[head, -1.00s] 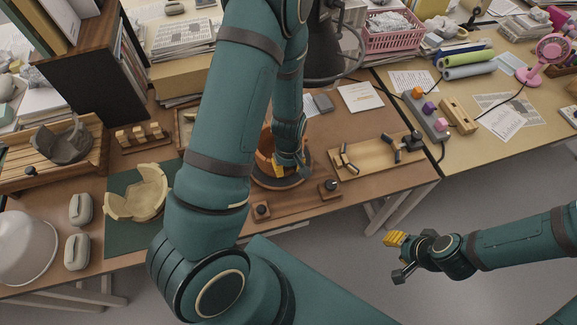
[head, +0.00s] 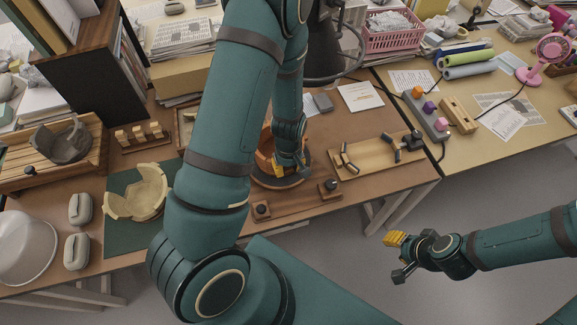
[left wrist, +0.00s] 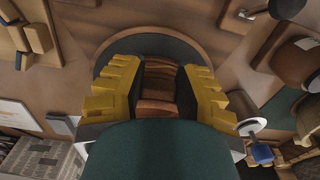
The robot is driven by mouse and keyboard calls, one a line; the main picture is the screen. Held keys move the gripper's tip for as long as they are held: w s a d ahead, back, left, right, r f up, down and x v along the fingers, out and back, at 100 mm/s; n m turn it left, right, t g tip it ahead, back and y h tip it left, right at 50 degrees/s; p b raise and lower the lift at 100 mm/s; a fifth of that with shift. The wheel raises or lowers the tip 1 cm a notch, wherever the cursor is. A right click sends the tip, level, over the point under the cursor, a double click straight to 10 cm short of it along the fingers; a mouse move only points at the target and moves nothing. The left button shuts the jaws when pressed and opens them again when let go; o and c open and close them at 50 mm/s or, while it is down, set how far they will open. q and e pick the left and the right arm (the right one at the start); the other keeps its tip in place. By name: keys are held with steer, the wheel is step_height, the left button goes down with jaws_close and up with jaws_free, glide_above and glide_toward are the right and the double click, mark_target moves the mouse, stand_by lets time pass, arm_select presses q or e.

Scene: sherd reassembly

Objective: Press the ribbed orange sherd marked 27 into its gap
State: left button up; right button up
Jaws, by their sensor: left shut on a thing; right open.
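A round orange pot (head: 263,160) stands on a dark round turntable (head: 296,181) on the brown table, partly hidden by my left arm. My left gripper (head: 279,168) is at the pot's right side. In the left wrist view its yellow ribbed fingers (left wrist: 157,98) are shut on a brownish-orange ribbed sherd (left wrist: 158,82), over the dark turntable disc. I cannot read a number on the sherd, and the gap and how the sherd sits in it are hidden. My right gripper (head: 392,257) is open and empty over the floor, off the table.
A wooden tray with dark pieces (head: 350,172) lies right of the turntable. Two small blocks with dark knobs (head: 329,188) stand at the front edge. A cream broken bowl (head: 140,194) sits on a green mat at left. A grey broken bowl (head: 62,143) lies in a wooden crate.

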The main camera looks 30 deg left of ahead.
arm_select(q)
steer(key=shift+f, duration=0.1)
stand_by(0.8)
steer(key=o, duration=1)
step_height(320, 180, up, 12)
stand_by(0.4)
